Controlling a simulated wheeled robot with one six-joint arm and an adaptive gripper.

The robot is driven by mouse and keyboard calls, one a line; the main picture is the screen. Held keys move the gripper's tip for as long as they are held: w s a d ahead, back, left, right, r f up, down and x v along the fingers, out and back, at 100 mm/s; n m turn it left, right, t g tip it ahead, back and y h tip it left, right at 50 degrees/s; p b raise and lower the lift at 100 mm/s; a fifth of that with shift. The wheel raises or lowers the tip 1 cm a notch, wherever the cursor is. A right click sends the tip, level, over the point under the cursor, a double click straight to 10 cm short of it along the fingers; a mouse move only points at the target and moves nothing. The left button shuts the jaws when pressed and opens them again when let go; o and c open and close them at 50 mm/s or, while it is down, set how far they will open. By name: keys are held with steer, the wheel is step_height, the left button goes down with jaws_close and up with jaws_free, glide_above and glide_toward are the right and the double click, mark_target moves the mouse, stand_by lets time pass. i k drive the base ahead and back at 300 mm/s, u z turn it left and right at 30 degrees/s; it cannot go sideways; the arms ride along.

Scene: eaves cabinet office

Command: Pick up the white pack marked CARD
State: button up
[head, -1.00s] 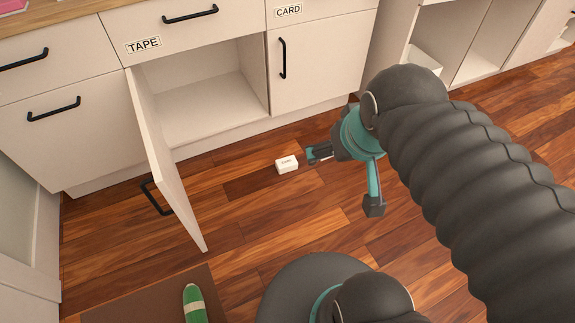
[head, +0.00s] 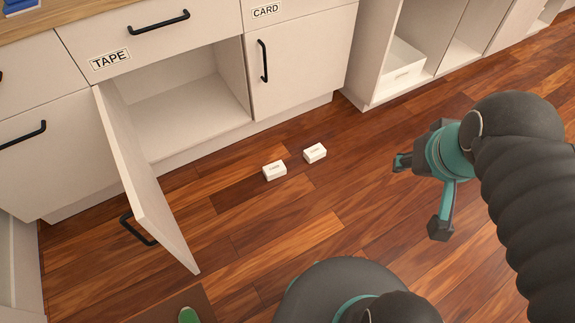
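Two small white packs lie on the wooden floor in front of the cabinets, a short gap apart. The left pack (head: 274,171) and the right pack (head: 315,153) each have small dark print on top, too small to read surely, so I cannot tell which is marked CARD. My gripper (head: 420,196) is to the right of both packs, its teal-and-dark fingers spread wide apart. It is open, with nothing seen between the fingers, and apart from both packs.
The cabinet door (head: 148,185) under the TAPE drawer (head: 110,59) stands open, left of the packs. The CARD drawer (head: 266,10) is shut. A white box (head: 401,66) sits in an open bay. A green object (head: 188,315) is at the bottom edge. Floor around the packs is clear.

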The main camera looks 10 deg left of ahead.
mark_target(277, 170)
steer(key=i, duration=1)
steer(key=u, duration=2.35)
